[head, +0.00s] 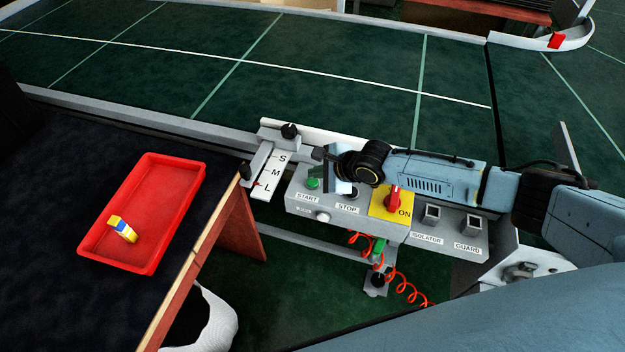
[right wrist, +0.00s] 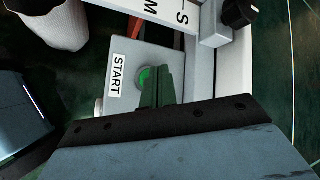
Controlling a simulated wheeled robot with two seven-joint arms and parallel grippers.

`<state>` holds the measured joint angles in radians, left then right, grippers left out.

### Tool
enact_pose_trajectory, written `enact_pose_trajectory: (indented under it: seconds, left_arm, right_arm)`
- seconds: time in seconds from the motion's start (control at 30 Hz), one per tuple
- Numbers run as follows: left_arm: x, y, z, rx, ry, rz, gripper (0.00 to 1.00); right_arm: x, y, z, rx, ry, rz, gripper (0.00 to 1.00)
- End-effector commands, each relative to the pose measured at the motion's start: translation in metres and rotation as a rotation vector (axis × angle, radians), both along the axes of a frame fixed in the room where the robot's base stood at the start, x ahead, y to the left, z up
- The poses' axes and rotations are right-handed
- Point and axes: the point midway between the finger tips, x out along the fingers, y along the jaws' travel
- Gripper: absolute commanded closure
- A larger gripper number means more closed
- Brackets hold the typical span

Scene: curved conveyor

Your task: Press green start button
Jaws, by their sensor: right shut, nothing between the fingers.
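The green start button (head: 313,183) is round and sits on the grey control box (head: 300,202), above a white START label. In the right wrist view, the green button (right wrist: 145,78) is partly covered by the fingers. My right gripper (head: 318,154) reaches in from the right over the box, with its fingertips just above and beside the button in the head view. Its fingers (right wrist: 164,82) are shut with nothing between them. I cannot tell whether they touch the button. My left gripper is not in view.
An S-M-L slider (head: 272,172) stands to the left. A red tray (head: 155,205) holds a small yellow-blue item (head: 122,229). The green conveyor (head: 300,80) lies behind.

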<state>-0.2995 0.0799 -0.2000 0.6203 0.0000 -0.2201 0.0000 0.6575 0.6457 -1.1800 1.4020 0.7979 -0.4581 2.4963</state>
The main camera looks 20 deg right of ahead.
Motion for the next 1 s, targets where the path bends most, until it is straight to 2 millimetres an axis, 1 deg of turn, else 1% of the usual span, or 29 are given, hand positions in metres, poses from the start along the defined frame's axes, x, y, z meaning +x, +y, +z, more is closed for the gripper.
enact_pose_trajectory:
  seconds: [0.17,0.4,1.0]
  left_arm:
    - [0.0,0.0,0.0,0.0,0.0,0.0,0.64]
    - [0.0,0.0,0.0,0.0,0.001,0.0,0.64]
    - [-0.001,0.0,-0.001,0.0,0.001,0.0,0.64]
  right_arm:
    - [0.0,0.0,-0.001,0.001,0.0,-0.001,1.0]
    - [0.0,0.0,-0.008,0.001,0.0,-0.001,1.0]
    - [0.0,0.0,-0.011,0.001,0.0,-0.001,1.0]
